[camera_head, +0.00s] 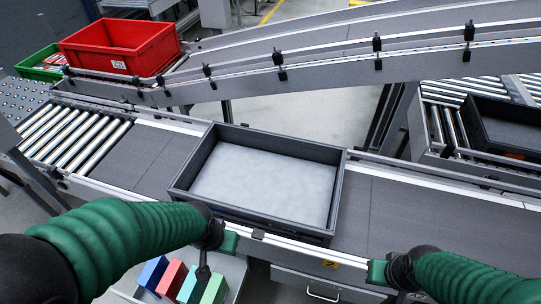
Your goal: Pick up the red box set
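A red box (172,278) stands in a light open tray (236,272) below the conveyor's near edge, between a blue box (152,272) on its left and a light teal box (187,285) on its right. A green box (214,289) is at the right end of the row. My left gripper (205,268) is over the right part of the row, right of the red box; its fingers are small and dark, so its opening is unclear. My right gripper (378,272) is at the conveyor's near edge, far right of the boxes; its fingers cannot be made out.
A grey open tray (340,190) sits empty on the conveyor belt (430,220). A large red crate (120,47) and a green crate (40,62) stand at the back left. Another dark tray (510,132) is at the right. A drawer handle (322,296) shows below the conveyor.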

